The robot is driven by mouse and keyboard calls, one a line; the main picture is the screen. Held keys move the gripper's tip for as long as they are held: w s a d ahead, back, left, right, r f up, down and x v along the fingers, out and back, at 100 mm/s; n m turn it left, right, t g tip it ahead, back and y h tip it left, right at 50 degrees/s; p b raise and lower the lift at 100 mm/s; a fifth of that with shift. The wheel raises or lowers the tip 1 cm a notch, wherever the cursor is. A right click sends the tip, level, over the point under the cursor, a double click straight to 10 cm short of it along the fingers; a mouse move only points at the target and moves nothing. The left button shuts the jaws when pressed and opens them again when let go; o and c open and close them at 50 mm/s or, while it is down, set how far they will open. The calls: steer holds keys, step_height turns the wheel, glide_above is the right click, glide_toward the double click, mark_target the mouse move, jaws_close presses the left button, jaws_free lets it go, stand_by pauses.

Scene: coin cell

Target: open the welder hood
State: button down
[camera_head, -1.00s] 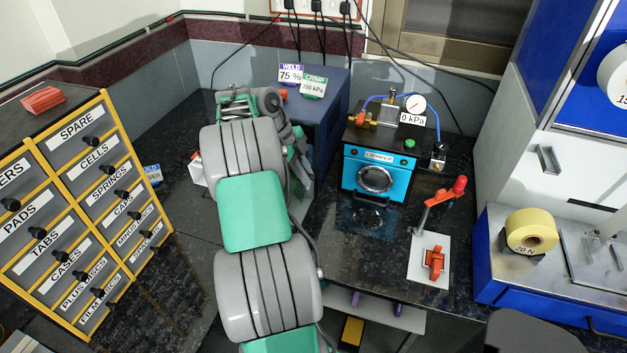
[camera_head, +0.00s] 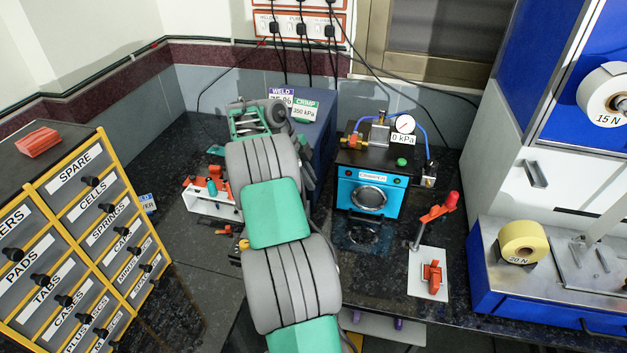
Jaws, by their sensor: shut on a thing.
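The welder is a dark blue box (camera_head: 322,135) at the back, right of my arm's far end. It carries a purple WELD tag (camera_head: 281,97) and a green CRIMP tag reading 350 kPa (camera_head: 305,110). My grey and green arm reaches up the middle of the view and covers the welder's left and front parts. The hood cannot be made out behind the arm. My gripper's fingers are hidden behind my own arm links, so what they touch does not show.
Right of the welder stands a light-blue crimper (camera_head: 371,179) with a gauge (camera_head: 404,124). A red-handled lever stand (camera_head: 432,272) is in front of it. A white rack with red parts (camera_head: 212,203) sits left of my arm. Labelled drawers (camera_head: 72,225) fill the left; yellow tape (camera_head: 522,242) lies right.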

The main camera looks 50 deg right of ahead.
steer(key=shift+f, duration=0.25)
